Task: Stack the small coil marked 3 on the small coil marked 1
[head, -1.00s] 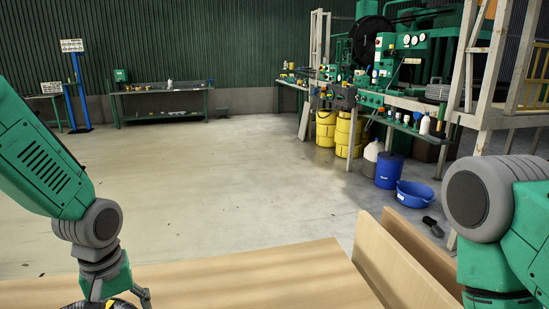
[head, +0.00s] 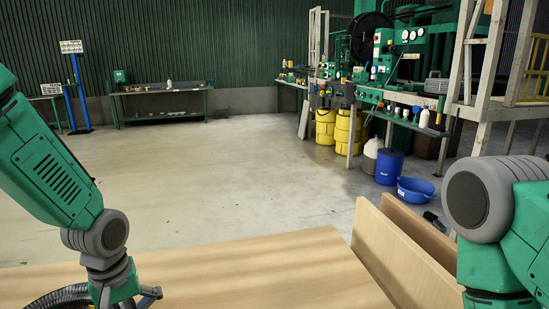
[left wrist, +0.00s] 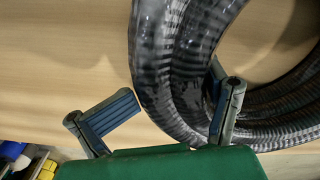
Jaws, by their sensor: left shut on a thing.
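A ribbed black hose coil (left wrist: 172,70) fills the upper middle and right of the left wrist view. Part of it shows at the bottom left edge of the head view (head: 62,298). My left gripper (left wrist: 172,95) is shut on the coil's ring, with one blue-padded finger on the outer side and the other in the coil's opening. In the head view the gripper's lower part is cut off by the bottom edge. No number mark shows on the coil, so I cannot tell which one it is. No second coil is in view. My right gripper is out of view; only its arm shows.
A pale wooden tabletop (head: 250,270) spans the lower head view, mostly bare where visible. Upright wooden boards (head: 400,262) stand at its right. Beyond are open floor, a blue tub (head: 415,191), a blue drum (head: 389,167) and yellow drums (head: 325,128).

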